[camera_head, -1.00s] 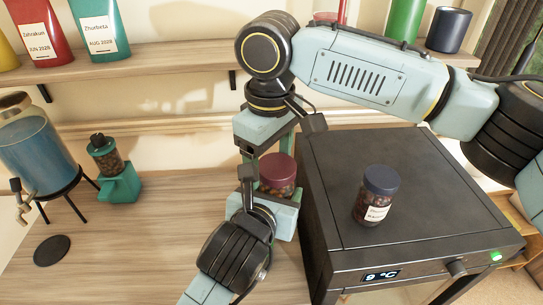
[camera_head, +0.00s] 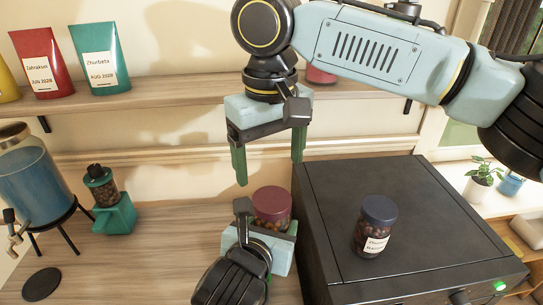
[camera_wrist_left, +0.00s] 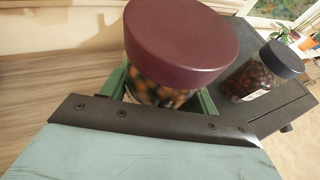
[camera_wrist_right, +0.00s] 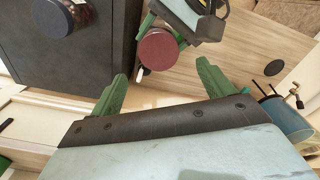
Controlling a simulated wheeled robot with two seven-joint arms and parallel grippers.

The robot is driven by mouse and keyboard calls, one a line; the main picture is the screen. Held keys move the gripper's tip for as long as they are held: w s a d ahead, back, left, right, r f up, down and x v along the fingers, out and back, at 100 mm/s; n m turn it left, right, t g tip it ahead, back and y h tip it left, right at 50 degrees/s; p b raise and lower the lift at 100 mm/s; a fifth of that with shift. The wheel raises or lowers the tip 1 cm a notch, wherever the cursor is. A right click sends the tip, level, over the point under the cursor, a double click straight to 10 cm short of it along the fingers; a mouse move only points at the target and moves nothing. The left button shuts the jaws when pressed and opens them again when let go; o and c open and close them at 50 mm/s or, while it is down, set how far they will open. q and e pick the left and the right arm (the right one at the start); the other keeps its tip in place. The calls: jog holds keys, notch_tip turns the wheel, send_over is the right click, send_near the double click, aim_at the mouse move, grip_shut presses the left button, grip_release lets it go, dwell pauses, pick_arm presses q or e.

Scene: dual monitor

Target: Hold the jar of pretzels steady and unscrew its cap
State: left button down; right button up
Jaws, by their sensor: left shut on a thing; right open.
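The jar of pretzels (camera_head: 272,208) has a dark red cap and brown contents. It stands upright on the wooden counter, left of the black appliance. My left gripper (camera_wrist_left: 165,98) is shut around the jar's body below the cap; the cap fills the top of the left wrist view (camera_wrist_left: 180,40). My right gripper (camera_head: 268,168) is open and empty above the jar, its green fingers pointing down. In the right wrist view its fingers (camera_wrist_right: 160,90) are wide apart, and the red cap (camera_wrist_right: 158,50) shows beyond them. The cap sits on the jar.
A second jar with a dark blue cap (camera_head: 375,228) stands on the black appliance (camera_head: 330,190) to the right. A teal grinder (camera_head: 112,212) and a blue drink dispenser (camera_head: 32,178) stand at left. A shelf (camera_head: 170,88) runs along the wall behind my right gripper.

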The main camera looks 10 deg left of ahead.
aim_at(273, 199)
jog(key=shift+d+r+m, duration=0.1)
jog(key=shift+m, duration=0.2)
jog(key=shift+w+f, duration=0.1)
jog(key=shift+f, duration=0.2)
jog(key=shift+w+f, duration=0.1)
jog(key=shift+f, duration=3.5)
jog(key=c, duration=1)
jog(key=shift+n, duration=1.1)
jog(key=shift+r, duration=0.15)
jog(key=shift+r, duration=1)
